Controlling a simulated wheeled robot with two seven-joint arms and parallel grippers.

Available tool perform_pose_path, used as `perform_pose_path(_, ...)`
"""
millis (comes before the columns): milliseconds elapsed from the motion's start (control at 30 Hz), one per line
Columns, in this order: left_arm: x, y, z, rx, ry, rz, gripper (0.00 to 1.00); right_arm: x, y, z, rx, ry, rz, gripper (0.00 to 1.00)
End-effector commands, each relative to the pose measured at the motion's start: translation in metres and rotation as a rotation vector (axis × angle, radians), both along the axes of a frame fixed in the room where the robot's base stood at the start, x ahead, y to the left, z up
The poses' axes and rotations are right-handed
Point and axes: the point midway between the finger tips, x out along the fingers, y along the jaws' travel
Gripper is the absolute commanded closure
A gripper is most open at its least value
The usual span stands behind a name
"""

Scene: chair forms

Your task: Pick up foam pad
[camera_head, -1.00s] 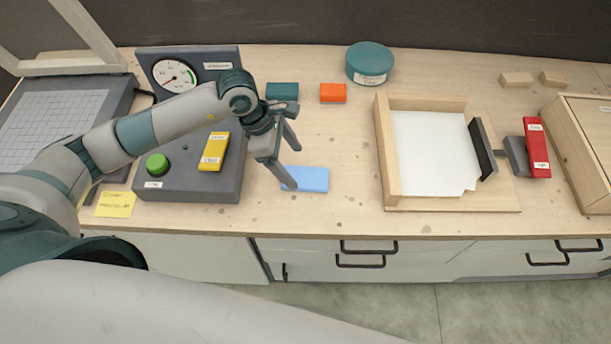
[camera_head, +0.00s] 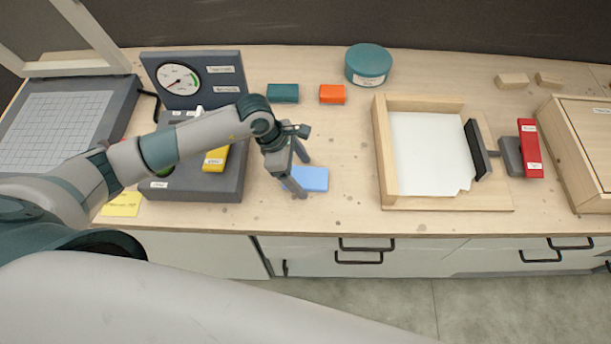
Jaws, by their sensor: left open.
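The foam pad, seen as a light blue flat block (camera_head: 316,180), lies on the wooden worktop near its front edge, left of centre. My left gripper (camera_head: 303,178) reaches in from the left, with its fingers pointing down at the pad's left part. Its two fingers are apart, one toward the back and one toward the front, with nothing held between them. The fingers cover the pad's left end. I cannot tell whether they touch the pad. My right gripper is not in view.
A grey gauge panel (camera_head: 225,183) with a yellow lever stands left of the pad, under my left arm. Teal (camera_head: 283,93) and orange (camera_head: 332,94) blocks lie behind. A wooden frame with a white sheet (camera_head: 425,150) is to the right. Bare worktop lies between pad and frame.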

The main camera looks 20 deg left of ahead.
Motion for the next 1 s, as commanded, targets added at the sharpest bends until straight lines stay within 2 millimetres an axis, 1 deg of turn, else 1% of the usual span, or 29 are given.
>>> perform_pose_path(233, 0.0002, 0.0002, 0.0004, 0.0, 0.0, 0.0, 0.23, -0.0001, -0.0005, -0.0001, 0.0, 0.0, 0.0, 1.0)
perform_pose_path(267, 0.0002, 0.0002, 0.0004, 0.0, 0.0, 0.0, 0.31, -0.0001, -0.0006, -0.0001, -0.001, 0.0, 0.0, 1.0)
perform_pose_path(300, 0.0002, 0.0002, 0.0005, 0.0, 0.0, 0.0, 0.4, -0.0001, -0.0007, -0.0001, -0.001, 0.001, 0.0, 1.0)
perform_pose_path(367, 0.0002, 0.0002, 0.0005, 0.0, 0.0, 0.0, 0.54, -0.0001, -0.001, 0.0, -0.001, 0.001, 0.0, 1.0)
perform_pose_path(400, 0.0002, 0.0002, 0.0005, 0.0, 0.0, 0.0, 0.64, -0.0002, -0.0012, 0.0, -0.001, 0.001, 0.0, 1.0)
perform_pose_path(433, 0.0002, 0.0002, 0.0005, 0.0, 0.0, 0.0, 0.67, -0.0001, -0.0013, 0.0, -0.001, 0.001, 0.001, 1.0)
perform_pose_path(833, 0.0005, 0.0002, 0.0016, -0.001, -0.001, 0.0, 0.67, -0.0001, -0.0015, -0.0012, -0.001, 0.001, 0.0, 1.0)
perform_pose_path(1000, 0.0013, 0.0002, 0.01, -0.001, -0.003, -0.001, 0.67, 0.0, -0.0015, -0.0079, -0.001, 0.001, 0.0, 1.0)
